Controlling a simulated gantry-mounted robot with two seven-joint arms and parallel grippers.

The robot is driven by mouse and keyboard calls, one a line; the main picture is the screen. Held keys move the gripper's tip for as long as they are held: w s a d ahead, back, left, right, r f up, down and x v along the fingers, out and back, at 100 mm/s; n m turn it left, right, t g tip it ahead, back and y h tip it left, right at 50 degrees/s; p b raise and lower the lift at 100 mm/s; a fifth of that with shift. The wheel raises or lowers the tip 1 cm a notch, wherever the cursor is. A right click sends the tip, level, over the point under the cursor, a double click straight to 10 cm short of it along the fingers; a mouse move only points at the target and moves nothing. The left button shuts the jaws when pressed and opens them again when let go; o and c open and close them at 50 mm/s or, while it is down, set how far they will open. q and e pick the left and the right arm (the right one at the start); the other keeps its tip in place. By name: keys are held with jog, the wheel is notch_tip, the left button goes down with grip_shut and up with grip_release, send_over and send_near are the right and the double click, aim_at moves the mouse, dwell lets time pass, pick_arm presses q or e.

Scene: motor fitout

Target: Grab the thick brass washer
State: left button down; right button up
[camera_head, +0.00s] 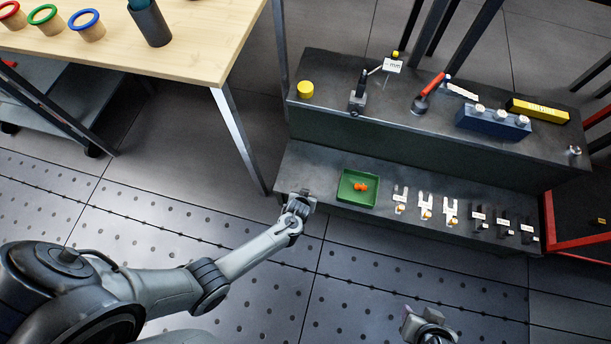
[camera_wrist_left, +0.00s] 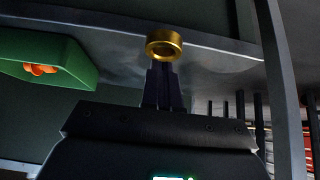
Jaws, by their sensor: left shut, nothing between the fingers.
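The thick brass washer (camera_wrist_left: 165,43) shows in the left wrist view as a gold ring with a dark hole, just beyond my left fingertips. I cannot tell whether the fingertips touch it. My left gripper (camera_wrist_left: 162,72) has its two dark fingers together with nothing between them. In the head view, my left gripper (camera_head: 304,196) is at the left end of the lower grey shelf, and I cannot make out the washer there. My right gripper (camera_head: 424,322) is partly in the head view at the bottom edge, and its fingers are not clear.
A green tray (camera_head: 345,189) with orange pieces lies beside my left gripper on the lower shelf (camera_head: 302,158). Several pale and dark metal parts stand farther right. A wooden table (camera_head: 205,45) stands left.

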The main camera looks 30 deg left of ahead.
pick_arm(q)
jog(key=shift+s+d+p, duration=0.1)
jog(key=shift+s+p, duration=0.2)
jog(key=shift+s, duration=0.1)
jog(key=s+d+p, duration=0.3)
jog(key=s, duration=0.6)
jog(key=shift+s+p, duration=0.15)
jog(key=shift+p, duration=0.2)
jog(key=c, duration=1.8)
grip_release()
jog(key=shift+s+d, duration=0.1)
jog(key=shift+s, duration=0.2)
jog(key=o, duration=0.5)
jog(key=shift+s+d+f, duration=0.1)
jog(key=shift+s+d, duration=0.05)
jog(key=shift+s, duration=0.3)
jog(key=o, duration=0.8)
